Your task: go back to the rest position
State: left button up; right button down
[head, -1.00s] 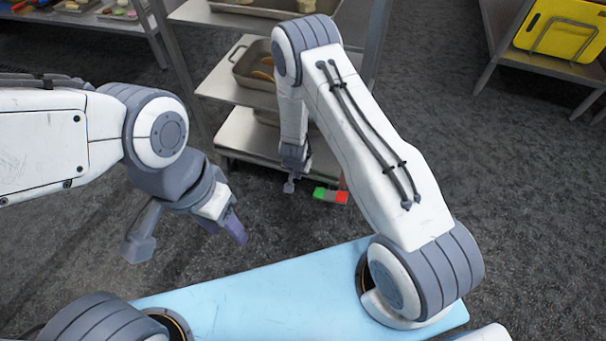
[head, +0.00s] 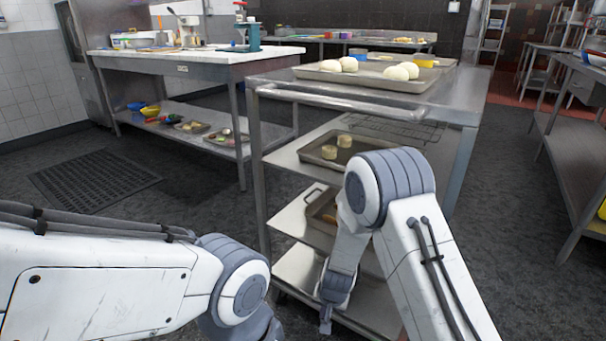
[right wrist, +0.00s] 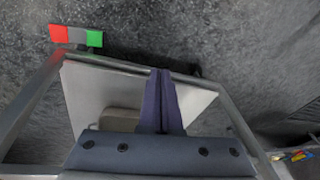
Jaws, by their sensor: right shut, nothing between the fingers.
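My right gripper (head: 327,318) hangs pointing down in front of the lower shelves of the metal rack. In the right wrist view its two dark fingers (right wrist: 161,100) are together with nothing between them. My left arm comes in from the left in the head view, and its gripper lies below the picture's edge.
A metal rack (head: 365,97) stands close ahead, with a tray of dough balls (head: 345,76) on top and trays on its shelves. A worktable (head: 200,62) stands at the back left. A red, grey and green block (right wrist: 76,36) shows over the dark floor.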

jog(key=s+a+r+n+g+y, duration=0.1)
jog(key=s+a+r+n, duration=0.25)
jog(key=s+r, duration=0.4)
jog(key=s+a+r+n+g+y, duration=0.15)
jog(key=s+a+r, duration=0.3)
jog(key=r, duration=0.55)
jog(key=s+d+r+n+h, duration=0.1)
jog(key=s+d+r+n, duration=0.25)
jog(key=s, duration=0.45)
jog(key=s+d+r+n+h, duration=0.1)
jog(key=s+d+r+n, duration=0.15)
jog(key=s+r, duration=0.35)
notch_tip(320, 180, up, 37)
jog(key=s+p, duration=0.2)
jog(key=p, duration=3.7)
